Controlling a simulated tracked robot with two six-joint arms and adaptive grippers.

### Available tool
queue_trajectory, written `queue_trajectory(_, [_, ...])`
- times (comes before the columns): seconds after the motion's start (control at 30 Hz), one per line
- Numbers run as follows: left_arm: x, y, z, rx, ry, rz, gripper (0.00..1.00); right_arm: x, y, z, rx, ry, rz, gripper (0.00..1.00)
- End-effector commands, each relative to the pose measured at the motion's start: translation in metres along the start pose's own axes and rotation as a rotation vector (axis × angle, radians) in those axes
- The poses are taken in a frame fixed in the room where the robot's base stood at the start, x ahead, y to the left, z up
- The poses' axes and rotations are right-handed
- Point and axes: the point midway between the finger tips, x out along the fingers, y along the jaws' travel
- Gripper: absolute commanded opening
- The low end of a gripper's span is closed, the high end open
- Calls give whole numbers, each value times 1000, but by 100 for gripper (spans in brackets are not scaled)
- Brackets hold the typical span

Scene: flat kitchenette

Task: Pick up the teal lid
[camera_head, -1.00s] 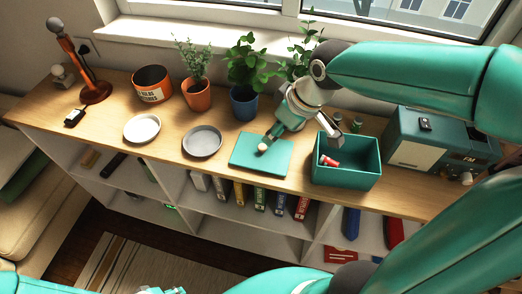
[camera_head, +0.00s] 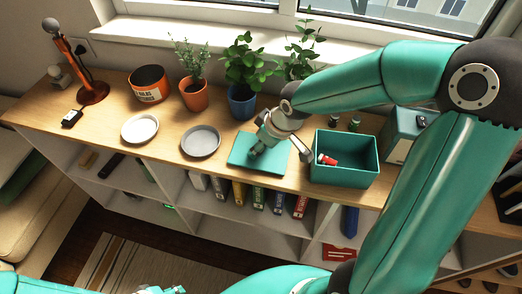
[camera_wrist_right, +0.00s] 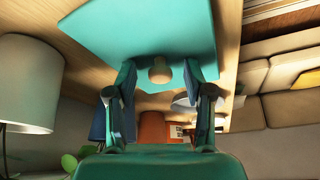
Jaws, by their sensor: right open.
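The teal lid (camera_head: 272,167) is a flat square plate lying on the wooden counter, left of the open teal box (camera_head: 345,178). Its pale round knob (camera_wrist_right: 160,71) shows in the wrist view, where the lid (camera_wrist_right: 140,30) fills the top. My right gripper (camera_head: 256,151) is over the lid and hides the knob in the head view. In the wrist view my right gripper (camera_wrist_right: 158,78) is open, with one finger on each side of the knob and no visible grip on it. A bit of my left gripper (camera_head: 165,290) shows at the bottom edge, its jaws unclear.
The teal box holds a small red-and-white item (camera_head: 328,160). A grey plate (camera_head: 201,141) and a white plate (camera_head: 140,128) lie left of the lid. A blue potted plant (camera_head: 243,104) stands behind it. The counter's front edge is close to the lid.

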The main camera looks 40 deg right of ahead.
Motion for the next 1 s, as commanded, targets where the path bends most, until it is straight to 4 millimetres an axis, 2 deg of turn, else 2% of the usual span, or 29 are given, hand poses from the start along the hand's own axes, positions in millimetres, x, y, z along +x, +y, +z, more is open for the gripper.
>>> queue_trajectory(0.13, [0, 0, 0, 0, 0, 0, 40, 0, 0, 0, 0, 0, 0, 51])
queue_trajectory(0.43, [0, 0, 0, 0, 0, 0, 40, 0, 0, 0, 1, 0, 0, 1])
queue_trajectory(0.8, [0, 0, 0, 0, 0, 0, 40, -2, 0, -1, 1, 1, 1, 0])
queue_trajectory(1.0, [-1, 0, 0, 0, 0, 0, 40, -12, 1, -5, 2, 3, 3, 0])
